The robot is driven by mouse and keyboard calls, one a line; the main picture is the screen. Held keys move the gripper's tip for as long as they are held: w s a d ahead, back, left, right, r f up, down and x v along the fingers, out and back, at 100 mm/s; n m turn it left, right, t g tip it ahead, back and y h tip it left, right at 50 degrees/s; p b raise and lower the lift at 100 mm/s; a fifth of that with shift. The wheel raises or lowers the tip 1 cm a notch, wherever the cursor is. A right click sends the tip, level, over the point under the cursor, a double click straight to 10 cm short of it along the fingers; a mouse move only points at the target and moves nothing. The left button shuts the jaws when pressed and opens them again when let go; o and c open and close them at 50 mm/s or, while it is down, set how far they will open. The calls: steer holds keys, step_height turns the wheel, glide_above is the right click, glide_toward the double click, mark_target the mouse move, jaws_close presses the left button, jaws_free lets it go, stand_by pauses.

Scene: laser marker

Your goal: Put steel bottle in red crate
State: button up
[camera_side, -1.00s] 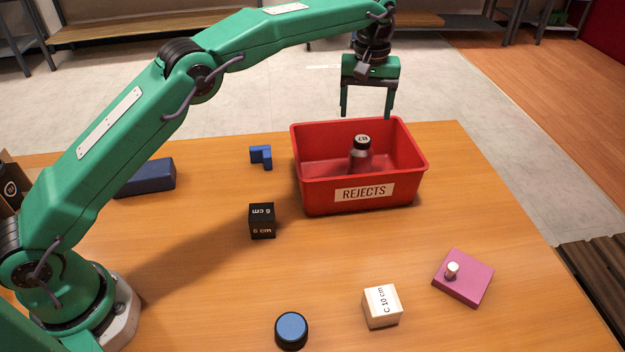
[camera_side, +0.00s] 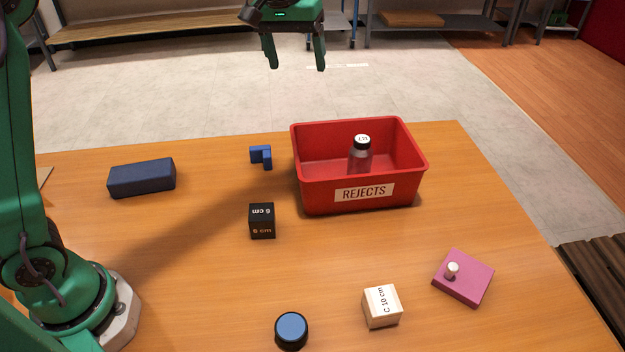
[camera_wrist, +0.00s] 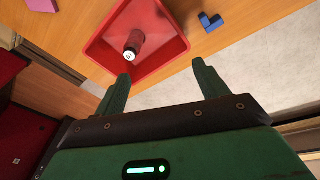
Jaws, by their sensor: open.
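The steel bottle (camera_side: 360,158), grey with a black cap and a white label on top, stands upright inside the red crate (camera_side: 364,193), whose front label reads REJECTS. Its lower end is hidden by the crate's front wall in the side view. In the wrist view the bottle (camera_wrist: 132,45) also shows inside the crate (camera_wrist: 160,72). My gripper (camera_side: 296,68) is open and empty, high above the table's far edge, up and to the left of the crate in the side view. In the wrist view my gripper's fingers (camera_wrist: 160,85) are spread apart, clear of the crate.
A blue L-shaped block (camera_side: 261,156) lies just left of the crate. A dark blue block (camera_side: 142,178), a black cube (camera_side: 262,221), a blue-topped round piece (camera_side: 291,330), a white cube (camera_side: 382,306) and a pink block with a peg (camera_side: 463,278) stand on the table.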

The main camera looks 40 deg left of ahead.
steer(key=s+a+m+t, duration=0.1)
steer(key=s+a, duration=0.2)
steer(key=s, duration=0.4)
steer(key=s+a+m+t, duration=0.1)
steer(key=s+a, duration=0.2)
steer(key=s, duration=0.5)
steer(key=s+a+f+m, duration=0.1)
steer(key=s+f, duration=0.2)
steer(key=s, duration=0.3)
steer(key=s+a+f+t, duration=0.1)
steer(key=s+f, duration=0.2)
steer(key=s, duration=0.3)
steer(key=shift+a+f+m, duration=0.25)
steer(key=shift+f+m, duration=0.1)
steer(key=shift+m, duration=0.05)
